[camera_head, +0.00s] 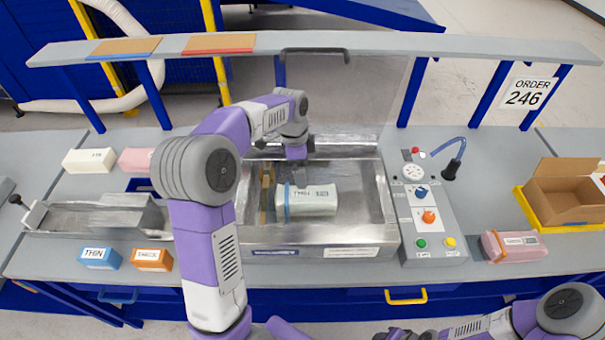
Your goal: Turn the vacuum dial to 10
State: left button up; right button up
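A grey control panel (433,225) stands right of the metal chamber. It carries a round gauge (413,171), a blue knob (421,191), an orange knob (428,216), a green button (421,243) and a yellow button (449,242). The labels are too small to read, so I cannot tell which knob is the vacuum dial or its setting. My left gripper (299,177) points down over the chamber, at the back left of a pale wrapped block (312,202); contact and finger opening are unclear. My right gripper (400,335) is low at the bottom edge, partly cut off, away from the panel.
The open metal chamber (376,232) has raised walls. A shelf (400,46) spans above the bench. A blue hose (447,145) rises behind the panel. A pink block (513,246) and a cardboard box (565,205) sit right; THIN (99,258) and orange (152,260) blocks sit left.

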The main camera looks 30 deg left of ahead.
aim_at(421, 193)
jog(key=k, duration=1)
